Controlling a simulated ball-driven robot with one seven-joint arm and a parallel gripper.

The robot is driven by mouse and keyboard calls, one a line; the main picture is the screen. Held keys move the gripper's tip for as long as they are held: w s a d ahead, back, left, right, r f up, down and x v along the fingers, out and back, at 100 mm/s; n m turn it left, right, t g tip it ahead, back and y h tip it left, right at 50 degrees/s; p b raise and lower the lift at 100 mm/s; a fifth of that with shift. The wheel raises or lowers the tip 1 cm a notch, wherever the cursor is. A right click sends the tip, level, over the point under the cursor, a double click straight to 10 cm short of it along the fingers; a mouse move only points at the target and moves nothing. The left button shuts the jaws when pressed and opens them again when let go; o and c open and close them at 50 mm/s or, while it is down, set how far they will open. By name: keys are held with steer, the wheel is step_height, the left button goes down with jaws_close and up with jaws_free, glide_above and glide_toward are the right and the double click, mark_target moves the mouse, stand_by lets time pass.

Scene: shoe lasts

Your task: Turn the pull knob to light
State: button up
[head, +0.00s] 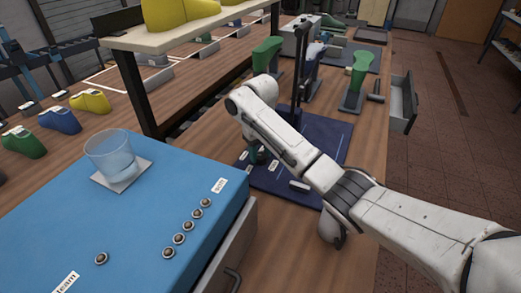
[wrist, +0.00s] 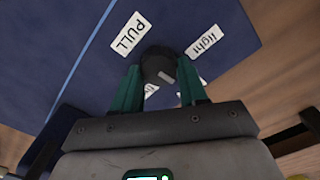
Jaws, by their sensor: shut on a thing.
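The pull knob (wrist: 158,62) is a dark round knob with a pale mark on its face. It stands on a dark blue panel (wrist: 60,50), with a white label reading "PULL" (wrist: 131,34) at its upper left and one reading "light" (wrist: 205,41) at its upper right in the wrist view. More labels below are mostly hidden by the fingers. My gripper (wrist: 160,78) has its two green fingers shut on the knob's sides. In the head view my gripper (head: 257,156) is low over the blue panel (head: 325,137), and the knob is hidden there.
A blue-topped bench (head: 160,215) at front left carries a glass (head: 110,152) and several round studs. A black upright stand (head: 303,65) and green shoe lasts (head: 360,70) are behind my arm. An open drawer (head: 403,105) juts out at the right edge.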

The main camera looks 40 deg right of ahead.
mark_target(260, 156)
steer(key=n+p, duration=0.3)
steer(key=n, duration=0.2)
steer(key=shift+a+r, duration=0.15)
steer(key=n+p, duration=0.3)
steer(key=n, duration=0.2)
steer(key=shift+a+n, duration=0.1)
steer(key=shift+n, duration=0.2)
stand_by(0.3)
steer(key=o, duration=1.1)
steer(key=shift+c, duration=0.2)
step_height(260, 156, up, 10)
steer(key=shift+r+p, duration=0.25)
steer(key=shift+p, duration=0.1)
